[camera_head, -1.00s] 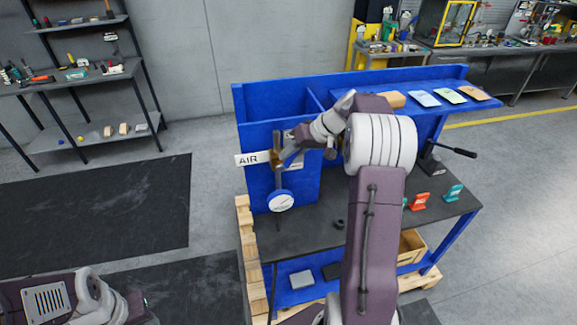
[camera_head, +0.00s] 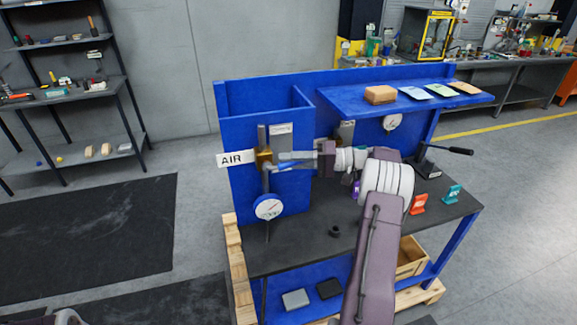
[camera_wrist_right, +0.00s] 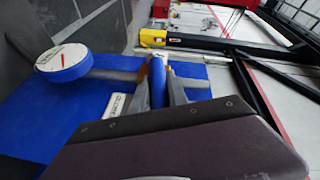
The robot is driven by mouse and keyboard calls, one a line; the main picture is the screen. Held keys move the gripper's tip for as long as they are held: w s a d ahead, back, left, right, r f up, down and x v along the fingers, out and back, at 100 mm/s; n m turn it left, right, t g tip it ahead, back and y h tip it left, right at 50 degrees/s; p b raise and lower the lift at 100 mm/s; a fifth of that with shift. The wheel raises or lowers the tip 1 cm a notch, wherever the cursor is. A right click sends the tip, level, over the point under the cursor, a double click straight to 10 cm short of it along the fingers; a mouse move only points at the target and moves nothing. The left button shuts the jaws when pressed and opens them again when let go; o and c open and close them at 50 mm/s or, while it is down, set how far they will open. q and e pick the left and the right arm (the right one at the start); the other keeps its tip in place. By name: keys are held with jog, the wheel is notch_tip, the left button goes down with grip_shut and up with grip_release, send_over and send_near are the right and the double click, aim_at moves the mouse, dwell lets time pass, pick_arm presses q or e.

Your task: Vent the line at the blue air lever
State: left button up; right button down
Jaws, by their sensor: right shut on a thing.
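The white AIR sign (camera_head: 236,158) marks the brass valve (camera_head: 264,158) on the pipe at the left of the blue bench. A round gauge (camera_head: 268,207) hangs below it, and it also shows in the right wrist view (camera_wrist_right: 63,59). My right gripper (camera_head: 284,160) reaches in from the right beside the valve. In the right wrist view, its fingers are shut on the blue air lever (camera_wrist_right: 158,82), whose blue bar shows between them. The fingers mostly cover the lever in the head view. Only a bit of my left arm shows at the bottom left; its gripper is out of view.
A second gauge (camera_head: 392,122) and a black-handled lever (camera_head: 446,149) are on the right. Orange (camera_head: 419,204) and teal (camera_head: 451,194) pieces stand on the dark benchtop (camera_head: 300,248). A brown block (camera_head: 380,95) and cards lie on the blue shelf.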

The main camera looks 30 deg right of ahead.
jog(key=shift+f+m+t+y+b, duration=0.5)
jog(key=shift+f+t+y+b, duration=0.1)
jog(key=shift+y+b, duration=0.4)
jog(key=shift+r, duration=0.1)
jog(key=c, duration=1.3)
grip_release()
jog(key=shift+w, duration=0.2)
jog(key=b+v, duration=0.1)
jog(key=v, duration=0.8)
jog(key=shift+b, duration=0.3)
